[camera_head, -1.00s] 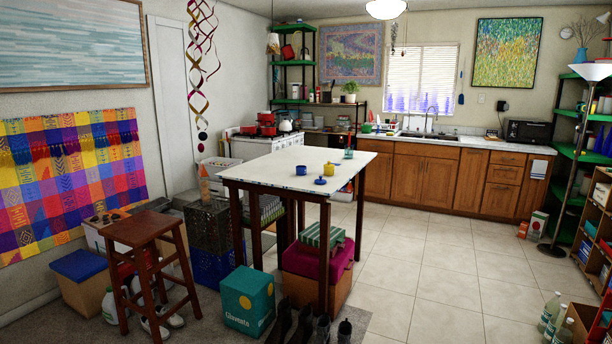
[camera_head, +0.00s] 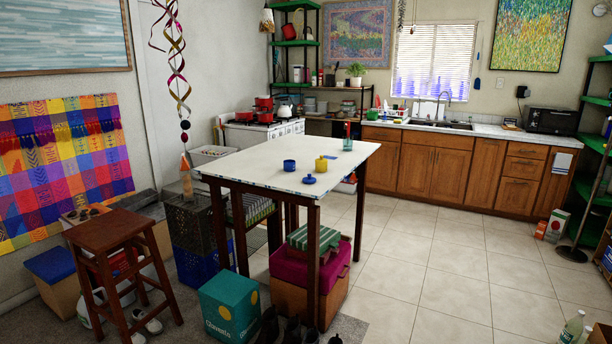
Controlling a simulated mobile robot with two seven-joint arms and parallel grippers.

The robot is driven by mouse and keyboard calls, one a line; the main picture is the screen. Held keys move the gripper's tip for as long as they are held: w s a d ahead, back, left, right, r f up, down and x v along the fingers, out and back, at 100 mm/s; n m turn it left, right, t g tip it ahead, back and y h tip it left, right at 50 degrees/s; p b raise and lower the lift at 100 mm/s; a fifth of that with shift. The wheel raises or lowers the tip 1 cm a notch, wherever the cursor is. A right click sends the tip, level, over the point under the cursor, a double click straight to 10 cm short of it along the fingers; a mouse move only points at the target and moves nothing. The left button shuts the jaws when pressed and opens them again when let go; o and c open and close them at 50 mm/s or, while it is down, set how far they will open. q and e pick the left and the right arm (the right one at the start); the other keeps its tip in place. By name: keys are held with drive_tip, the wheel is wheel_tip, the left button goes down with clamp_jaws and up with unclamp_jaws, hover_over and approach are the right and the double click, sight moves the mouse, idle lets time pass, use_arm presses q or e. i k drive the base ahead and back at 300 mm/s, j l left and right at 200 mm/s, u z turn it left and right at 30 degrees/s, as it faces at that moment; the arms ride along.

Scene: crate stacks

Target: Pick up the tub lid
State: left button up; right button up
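I cannot tell for sure which thing is the tub lid. A small round blue lid-like piece with a knob (camera_head: 309,179) lies on the white tabletop (camera_head: 255,165), near its front right edge. A small blue pot (camera_head: 289,165) and a small yellow pot (camera_head: 321,163) stand just behind it. On the floor at the left, a tan box has a flat blue lid (camera_head: 50,264). Under the table, a box has a magenta lid (camera_head: 290,267) with a green striped box (camera_head: 313,238) on it. Neither of my grippers is in view.
A wooden stool (camera_head: 105,228) stands left of the table. A teal carton (camera_head: 230,305) and shoes lie before the table. A glass bottle (camera_head: 571,328) stands at the lower right. The tiled floor right of the table is mostly clear.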

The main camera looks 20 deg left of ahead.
sight(309, 180)
drive_tip(key=i+l+u, duration=0.2)
drive_tip(key=i, duration=0.55)
drive_tip(key=i+l+u, duration=0.15)
drive_tip(key=i+l, duration=0.25)
drive_tip(key=i, duration=0.35)
drive_tip(key=i+l+u, duration=0.2)
drive_tip(key=i+l, duration=0.25)
drive_tip(key=i, duration=0.25)
drive_tip(key=i+l+u, duration=0.15)
drive_tip(key=i+l, duration=0.4)
drive_tip(key=i, duration=0.15)
